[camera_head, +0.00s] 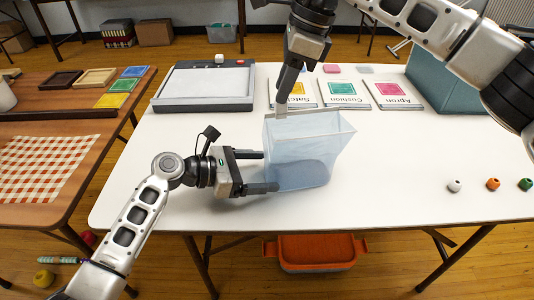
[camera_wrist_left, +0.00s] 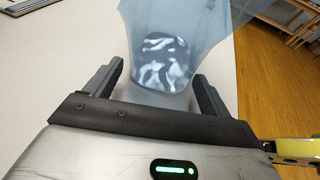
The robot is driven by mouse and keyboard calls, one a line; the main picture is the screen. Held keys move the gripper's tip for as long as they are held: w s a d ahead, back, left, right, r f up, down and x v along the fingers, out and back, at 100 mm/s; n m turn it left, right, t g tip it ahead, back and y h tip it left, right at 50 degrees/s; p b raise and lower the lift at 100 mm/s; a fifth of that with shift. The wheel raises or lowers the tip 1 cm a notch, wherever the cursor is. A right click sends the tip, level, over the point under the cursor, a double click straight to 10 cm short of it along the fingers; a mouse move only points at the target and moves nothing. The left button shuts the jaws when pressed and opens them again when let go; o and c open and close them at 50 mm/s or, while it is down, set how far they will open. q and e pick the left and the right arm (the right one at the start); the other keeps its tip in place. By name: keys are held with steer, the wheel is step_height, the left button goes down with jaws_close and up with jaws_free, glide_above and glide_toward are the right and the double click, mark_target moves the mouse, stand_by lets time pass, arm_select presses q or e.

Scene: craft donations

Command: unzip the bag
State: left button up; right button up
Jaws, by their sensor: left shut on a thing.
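The translucent pale-blue bag (camera_head: 310,150) stands on the white table. Its top flares wide, with a pale strip along the far top edge. My right gripper (camera_head: 282,108) points down at the bag's far left top corner. Its fingers overlap, so its opening and any zip slider are hidden.
Behind the bag lie a grey tray-like board (camera_head: 205,88) and several cards, including a Cushion card (camera_head: 344,94). A teal box (camera_head: 440,80) stands at the back right. Three small beads, one orange (camera_head: 493,184), lie at the right. The table's front right is clear.

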steer(key=shift+r, duration=2.4)
arm_select(q)
steer(key=o, duration=0.7)
steer(key=shift+c, duration=0.2)
steer(key=p+v, duration=0.1)
steer(key=v, duration=1.5)
steer(key=shift+p, duration=0.3)
arm_select(e)
steer(key=shift+r, duration=0.75)
